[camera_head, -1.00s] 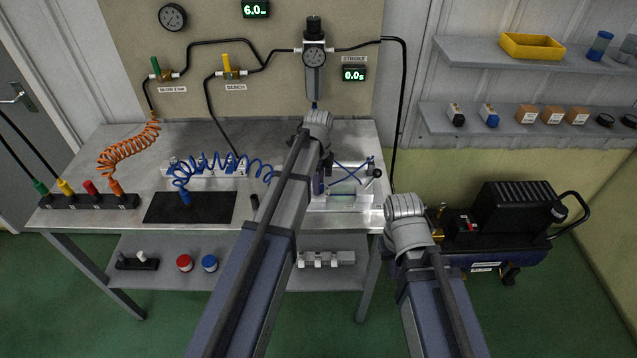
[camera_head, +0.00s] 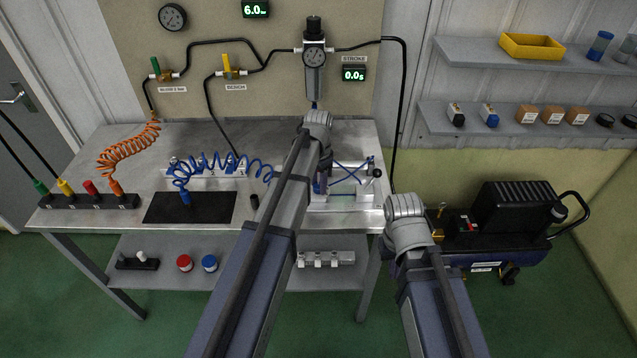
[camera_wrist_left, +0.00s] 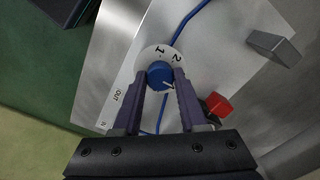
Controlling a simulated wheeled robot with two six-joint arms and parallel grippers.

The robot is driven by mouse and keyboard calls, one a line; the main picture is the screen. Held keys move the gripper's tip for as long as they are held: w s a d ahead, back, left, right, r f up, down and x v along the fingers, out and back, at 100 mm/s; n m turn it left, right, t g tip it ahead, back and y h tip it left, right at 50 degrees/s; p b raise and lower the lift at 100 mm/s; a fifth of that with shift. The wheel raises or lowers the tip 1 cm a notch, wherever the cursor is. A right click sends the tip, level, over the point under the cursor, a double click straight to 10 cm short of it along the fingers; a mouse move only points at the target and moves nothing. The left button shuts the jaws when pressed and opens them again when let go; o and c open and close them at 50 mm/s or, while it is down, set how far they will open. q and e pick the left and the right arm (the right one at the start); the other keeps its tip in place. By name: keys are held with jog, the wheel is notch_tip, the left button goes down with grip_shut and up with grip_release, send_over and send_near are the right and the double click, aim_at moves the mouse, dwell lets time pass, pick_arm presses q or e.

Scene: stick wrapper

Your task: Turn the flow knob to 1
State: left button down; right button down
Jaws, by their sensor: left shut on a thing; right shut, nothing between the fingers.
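The flow knob (camera_wrist_left: 159,74) is a round blue knob on a white dial (camera_wrist_left: 146,54) marked 1 and 2, seen in the left wrist view. Its white pointer line points down and right in that view, away from the 1 and below the 2. My left gripper (camera_wrist_left: 160,84) is shut on the knob, one finger on each side. In the head view the left gripper (camera_head: 321,182) is at the left end of the bench fixture (camera_head: 345,201), mostly hidden by its own arm. My right arm stops short of the bench's right edge; its fingers are hidden.
A blue tube (camera_wrist_left: 192,18) runs beside the dial, and a red part (camera_wrist_left: 217,104) sits close to the right finger. A coiled blue hose (camera_head: 225,165) lies left of my left arm. The compressor (camera_head: 510,222) stands right of the bench.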

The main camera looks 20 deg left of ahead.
pick_arm(q)
jog(key=n, duration=1.1)
jog(key=shift+n, duration=0.4)
jog(key=n, duration=1.1)
jog(key=shift+n, duration=0.3)
jog(key=shift+c, duration=2.2)
grip_release()
jog(key=shift+r, duration=0.1)
